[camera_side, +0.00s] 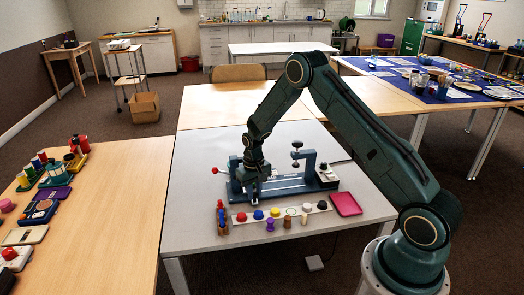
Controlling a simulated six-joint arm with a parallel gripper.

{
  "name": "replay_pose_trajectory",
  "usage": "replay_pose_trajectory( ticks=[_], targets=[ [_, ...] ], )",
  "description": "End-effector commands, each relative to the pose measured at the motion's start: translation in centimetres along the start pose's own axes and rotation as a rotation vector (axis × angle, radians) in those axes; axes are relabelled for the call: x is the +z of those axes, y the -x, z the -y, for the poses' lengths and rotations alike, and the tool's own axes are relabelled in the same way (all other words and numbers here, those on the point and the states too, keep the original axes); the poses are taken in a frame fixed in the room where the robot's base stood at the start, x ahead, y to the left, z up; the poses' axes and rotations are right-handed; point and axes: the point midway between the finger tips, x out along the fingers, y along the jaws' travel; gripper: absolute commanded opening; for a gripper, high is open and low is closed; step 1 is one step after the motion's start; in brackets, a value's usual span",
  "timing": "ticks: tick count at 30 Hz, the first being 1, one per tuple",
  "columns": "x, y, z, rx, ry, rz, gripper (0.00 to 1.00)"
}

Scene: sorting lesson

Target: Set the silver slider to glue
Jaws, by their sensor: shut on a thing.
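A dark blue-teal bench device (290,186) stands on the pale table, with a long base, two upright parts and a red-knobbed lever (215,170) at its left. My gripper (254,189) points down at the left part of the base, at its front side. Its jaws are shut on a small part there, which appears to be the silver slider; the fingers mostly hide it. The slider's markings, including glue, are too small to read.
In front of the device lies a white strip (249,217) with several coloured knobs, and small pegs stand before it. A pink tray (346,204) lies at the right, and a blue-and-orange upright piece (221,218) stands at the left. The table's left front is clear.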

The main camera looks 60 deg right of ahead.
Motion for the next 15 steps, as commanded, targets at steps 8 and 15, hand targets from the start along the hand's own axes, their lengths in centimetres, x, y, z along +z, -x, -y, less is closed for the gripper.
replay_pose_trajectory(
  ticks=[8, 15],
  targets=[
    [-0.26, 0.1, 0.51, -0.01, 0.011, -0.01, 0.43],
    [-0.17, 0.09, 0.37, -0.008, 0.009, -0.007, 0.43]
  ],
)
